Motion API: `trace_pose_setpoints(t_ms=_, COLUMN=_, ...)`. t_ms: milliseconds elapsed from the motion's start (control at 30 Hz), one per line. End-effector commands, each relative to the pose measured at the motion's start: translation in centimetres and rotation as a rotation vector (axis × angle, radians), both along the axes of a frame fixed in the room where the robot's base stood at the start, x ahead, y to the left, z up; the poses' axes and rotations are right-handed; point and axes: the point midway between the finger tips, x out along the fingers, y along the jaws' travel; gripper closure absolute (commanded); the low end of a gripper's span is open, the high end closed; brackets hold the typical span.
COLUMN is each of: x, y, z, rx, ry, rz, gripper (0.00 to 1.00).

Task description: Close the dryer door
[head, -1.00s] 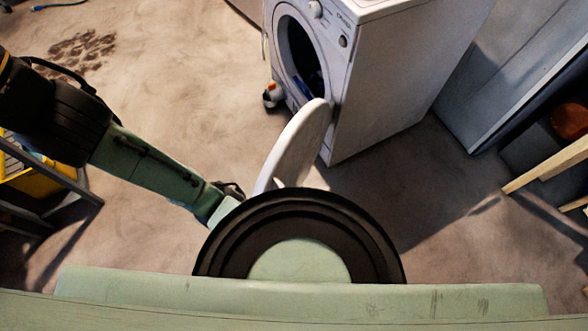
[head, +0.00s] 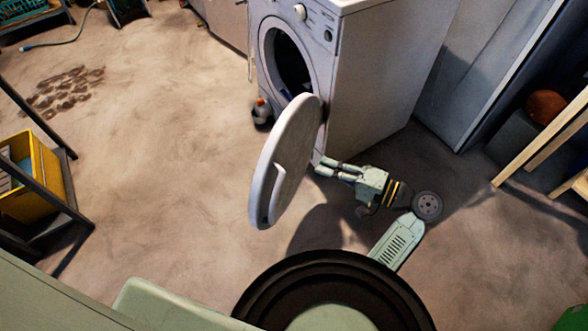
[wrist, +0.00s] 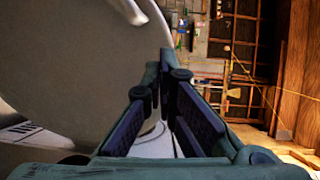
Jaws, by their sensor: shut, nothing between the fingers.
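The white dryer (head: 375,80) stands at the upper middle of the head view with its round opening (head: 290,58) exposed. Its round door (head: 290,150) is swung open toward me, its handle side at the lower left.
A bottle (head: 261,112) stands on the floor left of the dryer. A yellow bin (head: 30,175) is at the far left and a grey cabinet (head: 485,70) at the right. An orange ball (head: 546,106) sits near a wooden frame (head: 545,140). The floor left of the door is clear.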

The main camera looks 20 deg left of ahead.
Motion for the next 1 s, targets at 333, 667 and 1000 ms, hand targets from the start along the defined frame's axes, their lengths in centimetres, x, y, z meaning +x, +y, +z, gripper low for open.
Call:
trace_pose_setpoints(t_ms=333, x=-2.9, y=-0.8, z=-1.2, rx=0.059, ry=0.053, rz=0.039, gripper=1.0)
trace_pose_setpoints(t_ms=667, x=-2.0, y=6.2, z=-1.1, rx=0.058, ry=0.052, rz=0.04, gripper=1.0)
trace_pose_setpoints(t_ms=1000, x=-1.4, y=10.7, z=-1.2, rx=0.059, ry=0.051, rz=0.036, gripper=1.0)
